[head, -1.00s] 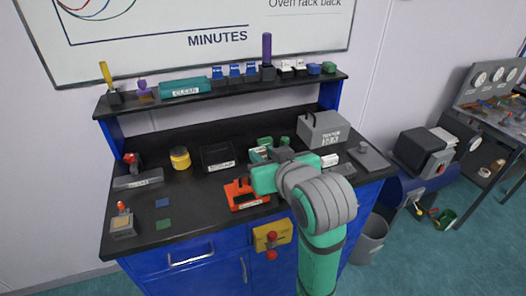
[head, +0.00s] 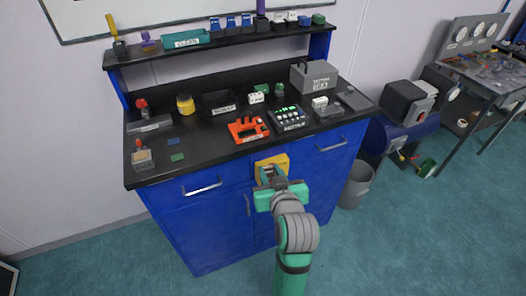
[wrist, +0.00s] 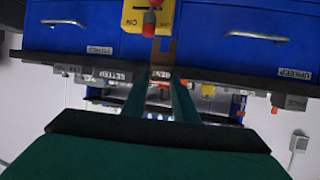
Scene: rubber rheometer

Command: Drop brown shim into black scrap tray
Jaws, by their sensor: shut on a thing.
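My gripper (head: 268,178) is low in front of the blue cabinet, beside the yellow box on its front. In the wrist view its two fingers (wrist: 167,74) are close together, with a small brown piece, the brown shim (wrist: 165,46), at their tips. The shim is hard to make out in the head view. The black tray (head: 222,109) stands open on the black bench top, left of the middle, with a white label too small to read. My gripper is in front of the tray, lower and to its right.
The yellow box (head: 280,160) with its red knob (wrist: 149,28) is close to my gripper. On the bench are an orange-red holder (head: 240,137), a keypad device (head: 288,118), a yellow jar (head: 185,104) and flat blue (head: 174,141) and green (head: 177,157) pieces. A shelf (head: 140,58) runs behind.

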